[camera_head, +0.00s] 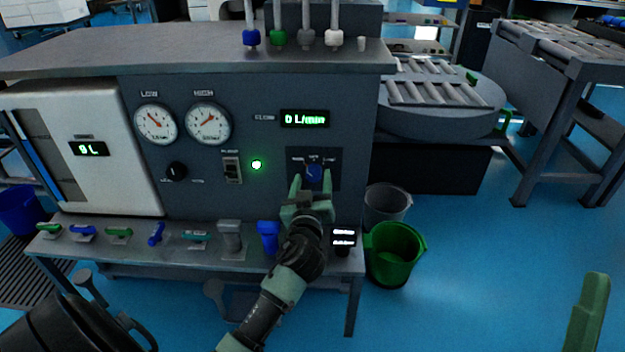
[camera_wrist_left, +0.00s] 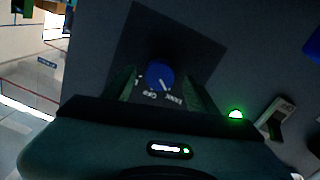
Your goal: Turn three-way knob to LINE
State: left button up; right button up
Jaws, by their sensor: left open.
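The three-way knob (camera_head: 314,173) is blue and sits on a dark square plate on the right of the grey panel. Labels run above it; in the wrist view I read OFF and TANK, with a third label partly hidden. The knob also shows in the left wrist view (camera_wrist_left: 160,74). I cannot tell for sure which label it points to. My left gripper (camera_head: 313,181) is open, its green fingers on either side of the knob, also in the wrist view (camera_wrist_left: 163,92). Contact is not clear. Only one green finger of my right gripper (camera_head: 590,315) shows at lower right.
A lit green lamp (camera_head: 256,164) and a pump switch (camera_head: 232,168) are left of the knob plate. A flow display (camera_head: 305,119) reads 0 L/min above. Several valve handles, including a blue one (camera_head: 268,237), line the shelf below. A green bucket (camera_head: 394,255) stands at right.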

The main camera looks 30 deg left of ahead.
pick_arm(q)
jog(key=shift+w+a, duration=0.25)
jog(key=shift+w, duration=0.25)
jog(key=shift+c, duration=0.4)
